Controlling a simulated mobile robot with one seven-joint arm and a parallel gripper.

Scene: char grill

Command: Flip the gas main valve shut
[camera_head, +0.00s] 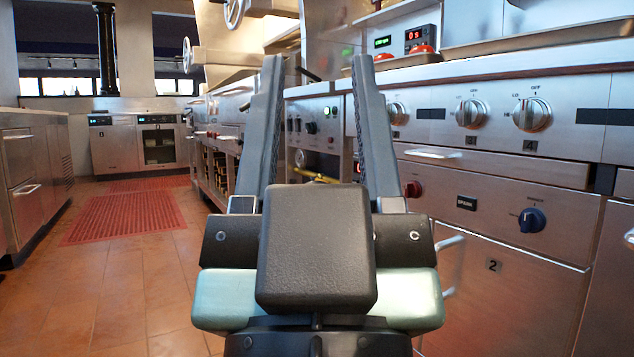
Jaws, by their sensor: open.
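My gripper (318,62) is open and empty in the middle of the picture, its two long grey fingers pointing ahead and up. A small yellow lever (312,175) shows low between the fingers, in a recess under a control panel on the right-hand line of equipment. It looks like the gas valve handle. It lies beyond the gripper and apart from it. My gripper's body hides its lower surroundings, so I cannot tell its exact angle.
A steel counter (30,170) is at left. The tiled aisle with red mats (125,215) is clear.

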